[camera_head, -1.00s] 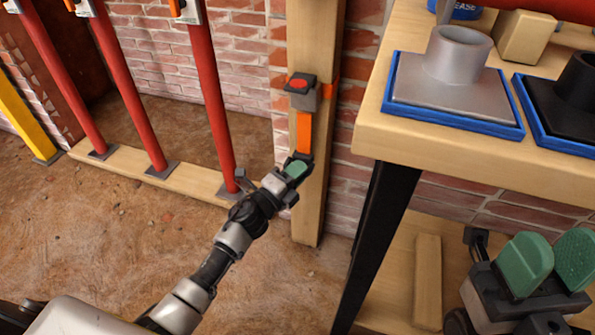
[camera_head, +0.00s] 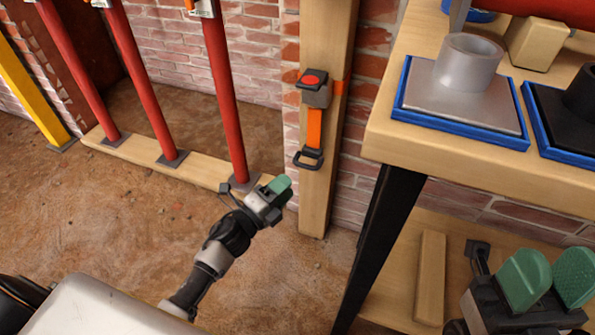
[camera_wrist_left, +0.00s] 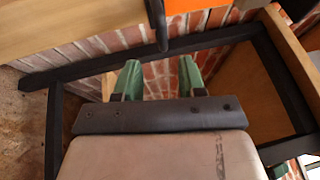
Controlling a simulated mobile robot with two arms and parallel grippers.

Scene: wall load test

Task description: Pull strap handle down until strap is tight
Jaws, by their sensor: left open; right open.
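An orange strap (camera_head: 314,128) hangs from a grey and black buckle with a red top (camera_head: 314,88) on a wooden post (camera_head: 316,212). A black loop handle (camera_head: 308,158) is at the strap's lower end. My left gripper (camera_head: 279,187), with green fingertips, is below and left of the handle, apart from it and empty. In the left wrist view its two green fingers (camera_wrist_left: 159,80) are spread, with a dark bar and an orange patch beyond them at the top. My right gripper (camera_head: 548,275) is open and empty at the lower right.
A wooden workbench (camera_head: 440,160) with a black leg (camera_head: 372,245) stands right of the post. Pipe fittings in blue trays (camera_head: 468,135) are on it. Red props (camera_head: 222,90) stand on a floor beam (camera_head: 200,180) at left. The floor between is clear.

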